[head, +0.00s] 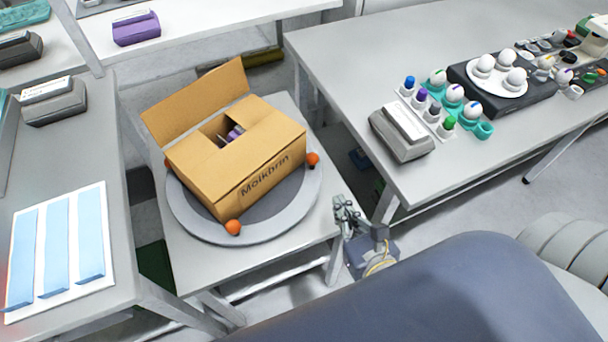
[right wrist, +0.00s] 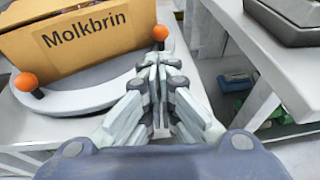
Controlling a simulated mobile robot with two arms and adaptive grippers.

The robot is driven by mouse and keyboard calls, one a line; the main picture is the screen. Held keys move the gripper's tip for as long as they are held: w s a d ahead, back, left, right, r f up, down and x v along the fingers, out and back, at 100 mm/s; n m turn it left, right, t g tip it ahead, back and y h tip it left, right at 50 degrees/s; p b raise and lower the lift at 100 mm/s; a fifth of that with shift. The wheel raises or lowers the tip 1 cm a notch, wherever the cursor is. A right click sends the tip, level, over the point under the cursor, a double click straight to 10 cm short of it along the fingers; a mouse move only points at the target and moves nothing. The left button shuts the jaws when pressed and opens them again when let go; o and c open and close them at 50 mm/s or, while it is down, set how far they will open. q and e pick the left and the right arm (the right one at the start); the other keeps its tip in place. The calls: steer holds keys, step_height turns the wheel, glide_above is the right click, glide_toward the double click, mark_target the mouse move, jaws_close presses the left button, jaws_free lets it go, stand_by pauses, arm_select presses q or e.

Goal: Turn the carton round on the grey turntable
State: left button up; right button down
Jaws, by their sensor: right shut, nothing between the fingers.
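The open cardboard carton (head: 243,165), marked "Molkbrin", sits on the round grey turntable (head: 190,222). One flap stands up at its back left, and something purple and white shows inside. Orange balls show on the turntable, one at the front (head: 233,227) and one at the right (head: 313,159). My right gripper (head: 345,204) is beside the right edge of the turntable's table, apart from the carton. In the right wrist view the gripper (right wrist: 157,62) is shut and empty, close to the orange ball (right wrist: 160,33) at the carton's corner. My left gripper is not in view.
The turntable stands on a small white table (head: 182,267). A long table (head: 480,160) at right holds a grey device (head: 401,132), white eggs and coloured vials. A table at left bears a white sheet with blue strips (head: 58,250). A gap of floor lies between the tables.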

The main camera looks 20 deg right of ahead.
mark_target(318, 182)
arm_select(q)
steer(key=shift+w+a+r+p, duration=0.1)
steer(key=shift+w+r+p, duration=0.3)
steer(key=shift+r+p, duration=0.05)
arm_select(e)
steer(key=x, duration=1.3)
steer(key=shift+w+f, duration=0.15)
steer(key=shift+w, duration=0.2)
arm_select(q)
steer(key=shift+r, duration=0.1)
arm_select(e)
steer(key=shift+w, duration=0.1)
